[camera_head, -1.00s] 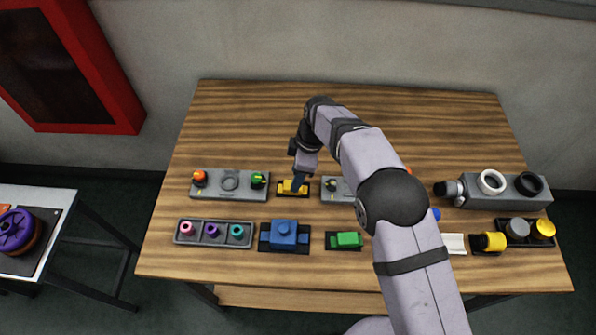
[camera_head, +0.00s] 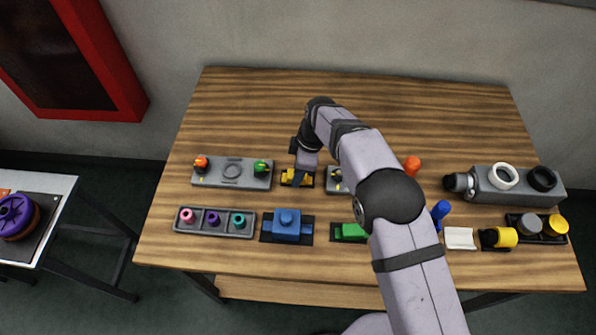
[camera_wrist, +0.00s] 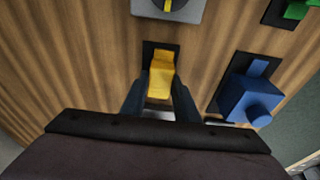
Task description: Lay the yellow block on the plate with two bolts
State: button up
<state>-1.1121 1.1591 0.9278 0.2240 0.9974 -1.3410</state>
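The yellow block (camera_head: 298,177) lies on a small black pad between two grey plates. It also shows in the wrist view (camera_wrist: 161,72). My gripper (camera_head: 297,184) is low at the block; in the wrist view its fingers (camera_wrist: 160,92) are apart, one on each side of the block's near part. I cannot tell whether they touch it. The left grey plate (camera_head: 232,184) carries an orange and a green knob with a ring between them. The right grey plate (camera_head: 334,189) is mostly behind my arm and shows one dark knob. I cannot tell which plate has two bolts.
In front stand a tray with several coloured rings (camera_head: 214,233), a blue block (camera_head: 286,225) and a green block (camera_head: 352,230). At right are a blue peg (camera_head: 441,213), a white pad (camera_head: 459,238), a yellow cylinder (camera_head: 503,237) and a grey box (camera_head: 520,195). The back of the table is clear.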

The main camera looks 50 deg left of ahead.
jog(key=shift+c, duration=0.6)
jog(key=shift+r+p, duration=1.7)
jog(key=shift+r, duration=1.85)
jog(key=shift+w, duration=0.1)
jog(key=shift+w+d, duration=0.15)
jog(key=shift+w, duration=0.2)
jog(key=w+d+r+p, duration=0.1)
jog(key=w+d+r, duration=0.2)
jog(key=w+d, duration=0.8)
jog(key=shift+w+d+r+p, duration=0.25)
jog(key=shift+w+r+p, duration=0.05)
jog(key=shift+p, duration=0.1)
